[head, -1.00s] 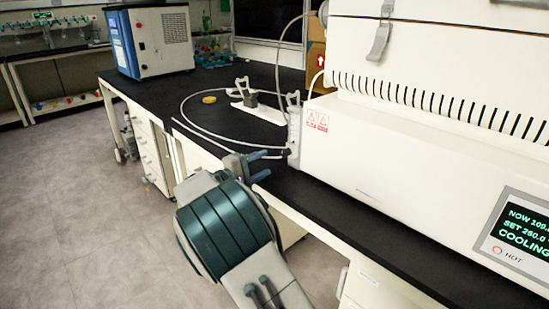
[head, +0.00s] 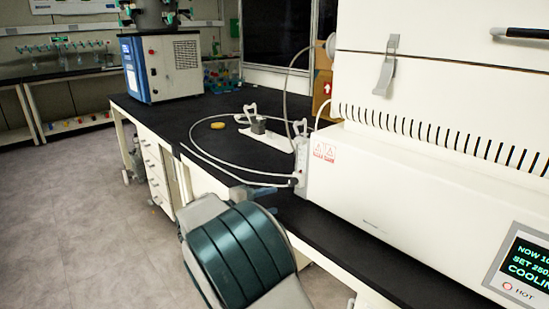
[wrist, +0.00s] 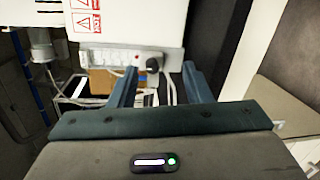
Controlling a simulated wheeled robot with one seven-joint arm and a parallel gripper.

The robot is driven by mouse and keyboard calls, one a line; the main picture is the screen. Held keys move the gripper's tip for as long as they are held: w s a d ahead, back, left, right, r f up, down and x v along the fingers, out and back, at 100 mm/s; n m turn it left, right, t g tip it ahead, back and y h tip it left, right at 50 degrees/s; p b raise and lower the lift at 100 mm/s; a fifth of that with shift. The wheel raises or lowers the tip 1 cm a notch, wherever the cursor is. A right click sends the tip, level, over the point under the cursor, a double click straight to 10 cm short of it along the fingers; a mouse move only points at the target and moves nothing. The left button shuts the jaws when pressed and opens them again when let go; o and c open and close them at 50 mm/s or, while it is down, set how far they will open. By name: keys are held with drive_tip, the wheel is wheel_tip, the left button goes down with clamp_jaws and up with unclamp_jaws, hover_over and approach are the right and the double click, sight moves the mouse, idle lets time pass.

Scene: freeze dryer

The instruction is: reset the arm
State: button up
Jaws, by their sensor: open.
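My gripper (wrist: 160,88) is open in the wrist view, with its two blue-grey fingers apart and nothing held between them. Beyond the fingers is the end panel of the white machine, with a dark round plug or knob (wrist: 152,64) and white cables. In the head view my gripper (head: 258,190) is mostly hidden behind my teal and grey wrist; a fingertip shows by the bench's front edge, near the corner of the white machine (head: 420,190).
The black bench (head: 225,170) holds a looped white hose, a yellow round item (head: 217,125), a grey weight-like block (head: 258,125) on a white stand and a blue-and-white unit (head: 162,70). A display (head: 522,265) reads cooling. Open floor (head: 90,220) lies left.

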drive_tip(key=s+d+r+m+g+y+p, duration=0.35)
drive_tip(key=s+d, duration=0.35)
drive_tip(key=d, duration=0.3)
drive_tip(key=s+d+r+m+g+y+p, duration=0.2)
drive_tip(key=s+d+r+g+p, duration=0.25)
drive_tip(key=d, duration=0.45)
drive_tip(key=s+d+r+m+y+p, duration=0.1)
drive_tip(key=s+r+m+y+p, duration=0.1)
drive_tip(key=s, duration=0.8)
drive_tip(key=s+r+m+y+p, duration=0.3)
drive_tip(key=s+y+p, duration=0.2)
drive_tip(key=s, duration=0.5)
drive_tip(key=shift+s+d+r+p, duration=0.15)
drive_tip(key=shift+d+r+p, duration=0.25)
drive_tip(key=shift+p, duration=0.4)
